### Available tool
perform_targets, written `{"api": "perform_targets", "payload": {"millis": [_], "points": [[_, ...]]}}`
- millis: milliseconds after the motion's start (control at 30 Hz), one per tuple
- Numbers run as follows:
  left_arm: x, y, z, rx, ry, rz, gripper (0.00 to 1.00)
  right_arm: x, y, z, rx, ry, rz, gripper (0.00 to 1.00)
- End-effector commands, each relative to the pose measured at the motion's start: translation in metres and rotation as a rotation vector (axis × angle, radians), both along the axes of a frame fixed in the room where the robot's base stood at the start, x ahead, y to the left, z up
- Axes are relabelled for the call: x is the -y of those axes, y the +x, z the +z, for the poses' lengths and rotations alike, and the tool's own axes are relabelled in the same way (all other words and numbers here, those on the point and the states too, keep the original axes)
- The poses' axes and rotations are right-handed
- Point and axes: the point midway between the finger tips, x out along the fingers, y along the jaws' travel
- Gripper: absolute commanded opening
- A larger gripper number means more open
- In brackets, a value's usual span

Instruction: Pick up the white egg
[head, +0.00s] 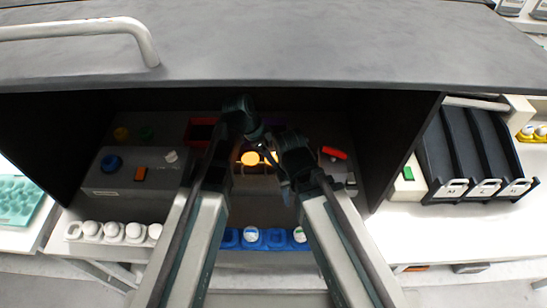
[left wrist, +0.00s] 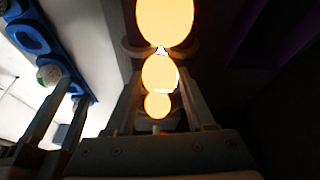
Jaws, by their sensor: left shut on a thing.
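An egg glowing orange (left wrist: 160,73) sits between the fingers of my left gripper (left wrist: 163,90) in the left wrist view. Its shell colour cannot be told in this light. The glow also shows in the head view, where the lit egg (head: 250,159) is inside the dark cabinet. My left gripper (head: 262,148) reaches down beside it and is shut on it. My right gripper (head: 295,155) is close by on the right; its fingertips are hidden.
A white tray with several white eggs (head: 113,232) lies at left on the counter. A grey box with coloured knobs (head: 135,180) stands inside the cabinet at left. A red object (head: 334,153) lies at right. Black racks (head: 470,150) stand outside at right. The cabinet top overhangs my arms.

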Motion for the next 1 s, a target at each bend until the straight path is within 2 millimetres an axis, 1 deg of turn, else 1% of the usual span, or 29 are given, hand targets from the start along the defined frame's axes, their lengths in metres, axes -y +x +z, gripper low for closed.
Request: {"api": "perform_targets", "payload": {"millis": [167,367,467,800,900,1000], "points": [[0.000,0.000,0.004,0.000,0.000,0.000,0.39,0.000,0.000,0.004,0.000,0.000,0.000,0.45],[0.000,0.000,0.020,0.000,0.000,0.000,0.39,0.000,0.000,0.020,0.000,0.000,0.000,0.45],[0.000,0.000,0.033,0.000,0.000,0.000,0.39,0.000,0.000,0.033,0.000,0.000,0.001,0.45],[0.000,0.000,0.086,0.000,0.000,0.000,0.39,0.000,0.000,0.086,0.000,0.000,0.003,0.45],[0.000,0.000,0.096,0.000,0.000,0.000,0.39,0.000,0.000,0.096,0.000,0.001,-0.001,0.45],[0.000,0.000,0.101,0.000,0.000,0.000,0.39,0.000,0.000,0.101,0.000,0.001,-0.003,0.45]]}}
